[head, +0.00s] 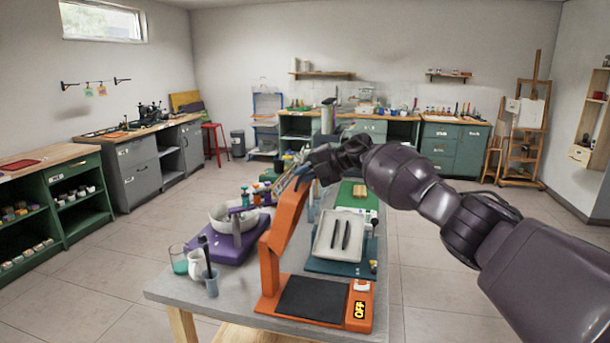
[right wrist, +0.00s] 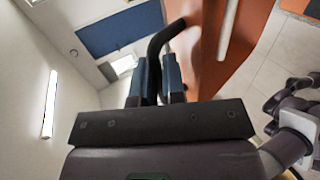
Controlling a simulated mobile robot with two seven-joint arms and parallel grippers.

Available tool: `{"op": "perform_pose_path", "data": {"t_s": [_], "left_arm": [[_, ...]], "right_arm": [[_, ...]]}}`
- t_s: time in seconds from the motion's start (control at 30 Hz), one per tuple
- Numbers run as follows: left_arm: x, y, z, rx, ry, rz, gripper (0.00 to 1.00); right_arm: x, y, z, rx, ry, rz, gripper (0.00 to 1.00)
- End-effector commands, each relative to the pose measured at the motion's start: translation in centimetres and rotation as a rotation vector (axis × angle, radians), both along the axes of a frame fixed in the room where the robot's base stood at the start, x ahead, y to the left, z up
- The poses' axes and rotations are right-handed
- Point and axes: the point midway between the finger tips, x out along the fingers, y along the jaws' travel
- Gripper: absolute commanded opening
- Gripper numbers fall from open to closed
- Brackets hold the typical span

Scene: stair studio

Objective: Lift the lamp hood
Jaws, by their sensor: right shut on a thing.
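My right gripper (head: 303,176) is at the hood's upper end. In the right wrist view, the right gripper (right wrist: 158,82) is shut on a black curved handle (right wrist: 163,36) beside the orange hood (right wrist: 238,45). The hand partly hides the hood's top in the head view. My left gripper is not in view.
On the grey table (head: 180,289), left of the lamp, are a purple device with a white bowl (head: 228,218), a glass (head: 178,260) and a cup with a brush (head: 211,284). A tray with two dark bars (head: 325,246) lies behind the lamp base. Floor left of the table is clear.

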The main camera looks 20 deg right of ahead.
Motion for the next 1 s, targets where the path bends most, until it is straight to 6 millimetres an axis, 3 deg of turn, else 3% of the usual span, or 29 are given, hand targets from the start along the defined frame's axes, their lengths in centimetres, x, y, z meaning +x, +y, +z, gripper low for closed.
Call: {"op": "perform_pose_path", "data": {"t_s": [0.07,0.1,0.13,0.53,1.0], "left_arm": [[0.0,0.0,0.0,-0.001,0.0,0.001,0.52],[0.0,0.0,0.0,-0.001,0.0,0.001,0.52],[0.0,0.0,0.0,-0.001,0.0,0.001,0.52],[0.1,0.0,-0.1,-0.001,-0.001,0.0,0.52],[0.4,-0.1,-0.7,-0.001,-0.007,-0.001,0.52]], "right_arm": [[0.0,0.0,-0.1,-0.004,-0.002,0.003,0.0],[0.0,0.0,-0.1,-0.004,-0.002,0.003,0.16],[0.0,0.0,-0.1,-0.004,-0.002,0.003,0.19],[-0.5,-1.0,0.4,-0.002,0.0,0.0,0.19],[-4.2,-6.9,3.7,-0.004,-0.001,0.0,0.19]]}}
